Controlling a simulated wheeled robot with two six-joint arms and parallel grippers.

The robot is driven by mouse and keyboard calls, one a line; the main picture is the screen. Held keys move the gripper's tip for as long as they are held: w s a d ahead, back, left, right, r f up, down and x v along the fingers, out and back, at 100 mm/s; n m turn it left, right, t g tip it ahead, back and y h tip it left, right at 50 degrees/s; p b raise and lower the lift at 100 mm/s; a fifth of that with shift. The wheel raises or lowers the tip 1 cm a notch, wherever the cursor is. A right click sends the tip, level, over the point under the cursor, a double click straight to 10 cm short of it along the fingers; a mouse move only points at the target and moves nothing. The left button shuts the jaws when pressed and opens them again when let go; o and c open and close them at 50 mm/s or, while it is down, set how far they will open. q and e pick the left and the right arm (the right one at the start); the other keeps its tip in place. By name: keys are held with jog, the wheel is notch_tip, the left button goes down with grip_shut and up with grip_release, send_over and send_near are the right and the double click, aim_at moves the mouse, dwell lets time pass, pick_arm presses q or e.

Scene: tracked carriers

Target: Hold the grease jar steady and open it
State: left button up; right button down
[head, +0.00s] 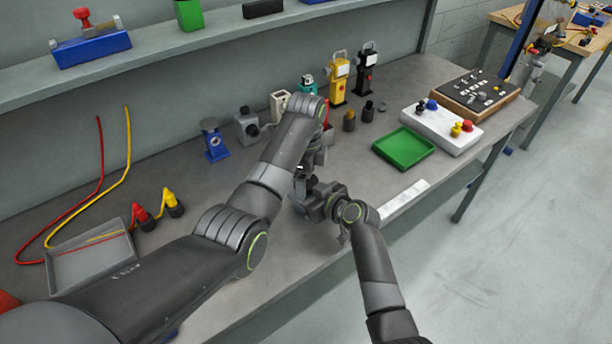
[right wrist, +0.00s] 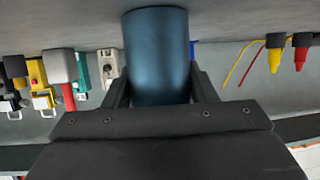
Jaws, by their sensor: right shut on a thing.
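The grease jar shows as a dark blue cylinder (right wrist: 158,58) in the right wrist view, which looks upside down. My right gripper (right wrist: 156,92) is shut on it, with one finger on each side. The part behind the gripper body is hidden, so I cannot see the lid. In the head view my right gripper (head: 308,200) is low over the bench near its front edge. My left gripper (head: 310,168) points down just above and behind it. The arms mostly hide the jar there, and I cannot tell whether the left fingers touch it.
On the grey bench, a green tray (head: 404,147) and a white button box (head: 442,128) lie to the right. Yellow (head: 339,80) and black (head: 366,72) devices stand at the back. A grey tray (head: 92,264) and red and yellow leads lie at the left.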

pick_arm(q)
jog(key=shift+r, duration=0.1)
jog(key=shift+r, duration=2.2)
pick_arm(e)
jog(key=c, duration=0.5)
grip_release()
jog(key=shift+s, duration=0.1)
